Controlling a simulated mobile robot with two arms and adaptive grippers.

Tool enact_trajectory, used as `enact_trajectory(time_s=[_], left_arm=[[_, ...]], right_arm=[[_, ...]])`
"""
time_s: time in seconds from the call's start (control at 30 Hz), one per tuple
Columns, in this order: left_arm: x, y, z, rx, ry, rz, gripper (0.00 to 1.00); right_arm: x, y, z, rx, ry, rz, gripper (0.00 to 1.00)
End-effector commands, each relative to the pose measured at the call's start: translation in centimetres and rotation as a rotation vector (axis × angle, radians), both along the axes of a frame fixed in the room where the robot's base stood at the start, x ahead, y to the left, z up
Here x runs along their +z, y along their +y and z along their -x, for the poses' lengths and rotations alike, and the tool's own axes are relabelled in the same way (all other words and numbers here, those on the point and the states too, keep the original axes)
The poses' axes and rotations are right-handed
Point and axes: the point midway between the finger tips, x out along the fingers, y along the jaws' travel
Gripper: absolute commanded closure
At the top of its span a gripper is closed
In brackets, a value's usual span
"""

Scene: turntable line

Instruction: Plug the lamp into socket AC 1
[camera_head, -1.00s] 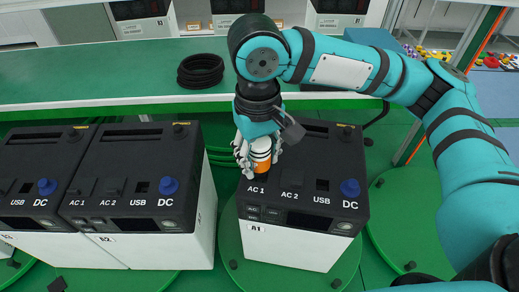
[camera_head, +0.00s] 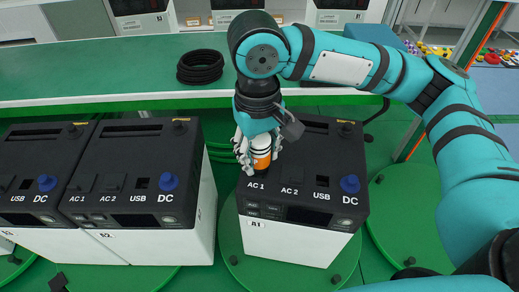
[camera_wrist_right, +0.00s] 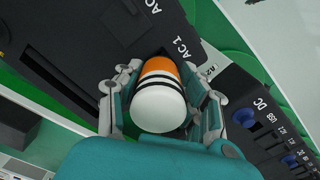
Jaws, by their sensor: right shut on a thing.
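The lamp, an orange and white cylinder with black bands (camera_head: 262,152), stands at the AC 1 label on the power unit marked A1 (camera_head: 295,241). My right gripper (camera_head: 257,155) comes down from above and is shut on the lamp. In the right wrist view, the fingers of my right gripper (camera_wrist_right: 163,95) lie on both sides of the lamp (camera_wrist_right: 160,103), with its white end toward the camera. Its orange end is at the AC 1 label. The socket and the lamp's plug are hidden, so I cannot tell how deep it sits. My left gripper is not in view.
Two more power units (camera_head: 130,180) stand to the left. The A1 unit stands on a green turntable (camera_head: 232,225). A blue DC knob (camera_head: 350,184) rises at its right. A green bench (camera_head: 120,75) behind holds a coiled black cable (camera_head: 200,68).

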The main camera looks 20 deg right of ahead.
Motion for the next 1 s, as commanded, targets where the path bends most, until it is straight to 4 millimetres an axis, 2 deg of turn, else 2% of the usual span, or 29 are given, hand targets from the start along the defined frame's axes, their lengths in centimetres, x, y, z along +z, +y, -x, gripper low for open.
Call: enact_trajectory(time_s=[1.0], left_arm=[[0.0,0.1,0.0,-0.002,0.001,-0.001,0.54]], right_arm=[[-2.1,0.0,0.0,0.0,0.0,0.0,0.98]])
